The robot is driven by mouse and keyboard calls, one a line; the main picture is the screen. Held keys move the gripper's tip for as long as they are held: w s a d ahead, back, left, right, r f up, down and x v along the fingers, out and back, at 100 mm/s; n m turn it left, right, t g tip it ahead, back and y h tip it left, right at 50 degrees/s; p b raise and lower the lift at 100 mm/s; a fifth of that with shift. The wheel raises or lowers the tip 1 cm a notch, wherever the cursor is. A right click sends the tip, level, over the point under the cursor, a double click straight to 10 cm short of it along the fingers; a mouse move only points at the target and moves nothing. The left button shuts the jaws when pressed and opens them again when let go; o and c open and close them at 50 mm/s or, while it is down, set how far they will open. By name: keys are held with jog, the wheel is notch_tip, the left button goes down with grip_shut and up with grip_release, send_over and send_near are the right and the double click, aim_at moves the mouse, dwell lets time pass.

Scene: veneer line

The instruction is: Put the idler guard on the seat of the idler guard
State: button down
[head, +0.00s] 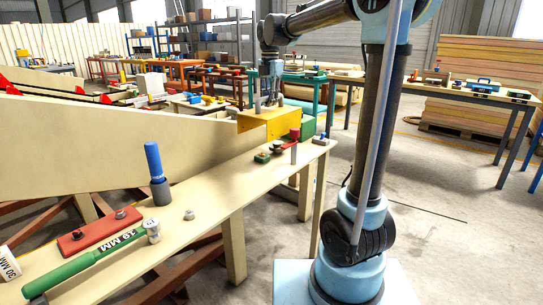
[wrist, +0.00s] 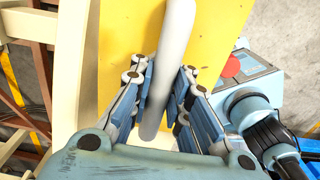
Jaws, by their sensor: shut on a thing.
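The idler guard, a yellow box-like cover (head: 268,124) with a light grey bar handle, is by the far end of the long cream machine side. My gripper (head: 268,97) is above it, shut on the grey handle. In the wrist view the handle runs between the blue finger pads of my gripper (wrist: 161,95), with the yellow top of the guard (wrist: 215,35) below it. I cannot make out the seat for sure, nor whether the guard touches anything beneath it.
A cream bench (head: 225,180) in front holds a green hammer (head: 95,258), a red block (head: 100,231), a blue-handled tool (head: 154,165) and small parts. A tool table (head: 475,92) stands at the right. The floor (head: 440,185) between is clear.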

jog(key=shift+w+d+f, duration=0.1)
jog(key=shift+f, duration=5.45)
jog(key=c, duration=1.5)
grip_release()
jog(key=shift+o, duration=0.2)
